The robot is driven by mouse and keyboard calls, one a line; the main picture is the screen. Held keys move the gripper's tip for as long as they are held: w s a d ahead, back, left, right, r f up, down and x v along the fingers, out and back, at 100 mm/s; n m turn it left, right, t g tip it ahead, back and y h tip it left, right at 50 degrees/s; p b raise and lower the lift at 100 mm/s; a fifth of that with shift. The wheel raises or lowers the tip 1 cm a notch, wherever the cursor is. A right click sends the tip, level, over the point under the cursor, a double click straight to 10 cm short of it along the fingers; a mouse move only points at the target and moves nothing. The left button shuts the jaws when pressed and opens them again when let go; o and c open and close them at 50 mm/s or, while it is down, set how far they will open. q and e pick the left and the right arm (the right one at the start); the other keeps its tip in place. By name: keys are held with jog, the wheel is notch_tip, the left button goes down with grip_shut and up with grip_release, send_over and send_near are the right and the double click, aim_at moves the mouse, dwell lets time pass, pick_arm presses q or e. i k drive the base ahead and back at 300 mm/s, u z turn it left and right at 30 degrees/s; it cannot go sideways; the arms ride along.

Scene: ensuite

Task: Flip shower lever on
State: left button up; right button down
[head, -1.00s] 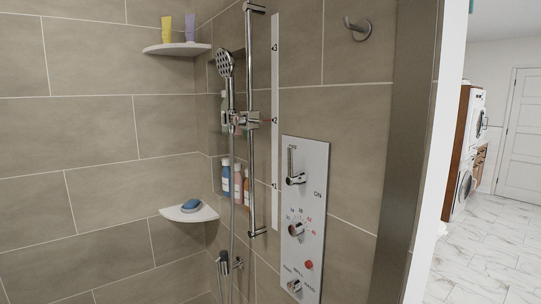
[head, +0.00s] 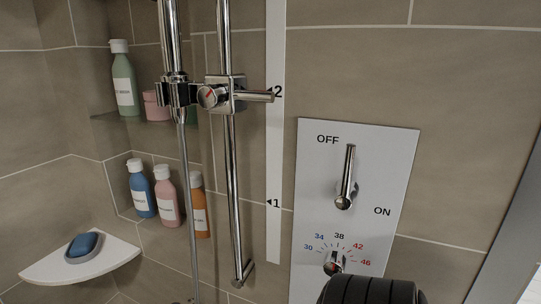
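The shower control panel (head: 385,170) is a light plate on the tiled wall, right of centre in the head view. Its chrome lever (head: 348,175) points straight up from its pivot, beside the OFF label at the upper left. The ON label sits to the right of the pivot. Below is a temperature dial (head: 334,262) with numbers from 30 to 46. A black, ribbed, rounded part, seemingly of my own arm, covers the panel's lower right edge. Neither gripper's fingers show.
A chrome riser rail (head: 233,180) with a slider and hose (head: 188,200) stands left of the panel. A wall niche holds several bottles, including a blue one (head: 141,190). A corner shelf (head: 75,262) with a soap dish juts out at lower left. The wall right of the panel is clear.

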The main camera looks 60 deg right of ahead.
aim_at(346, 189)
jog(key=u, duration=1.6)
jog(key=i, duration=1.65)
jog(key=z, duration=3.8)
